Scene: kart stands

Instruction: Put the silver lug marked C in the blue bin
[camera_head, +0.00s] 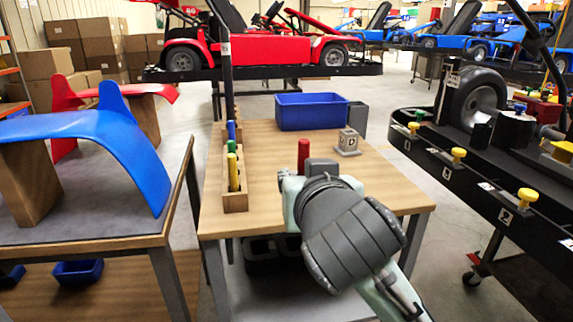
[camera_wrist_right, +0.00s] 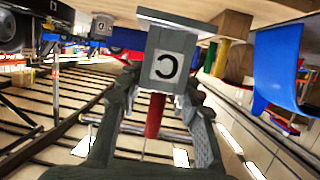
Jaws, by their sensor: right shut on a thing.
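The silver lug marked C (camera_wrist_right: 165,65) is between the fingertips of my right gripper (camera_wrist_right: 164,85) in the wrist view, its letter facing the camera. My right gripper is shut on it. In the head view the right gripper (camera_head: 312,176) is over the front half of the wooden table, and its own wrist hides most of the fingers. A grey block at its tip appears to be the lug's top. The blue bin (camera_head: 311,112) stands at the table's back edge, beyond the gripper. My left gripper is not in view.
A red cylinder (camera_head: 303,154) stands just beside the gripper. A similar grey lug marked D (camera_head: 348,142) sits to the right. A wooden rack (camera_head: 236,203) with coloured pegs lines the left edge. A dark grey container (camera_head: 357,117) is right of the bin. The table's middle is mostly clear.

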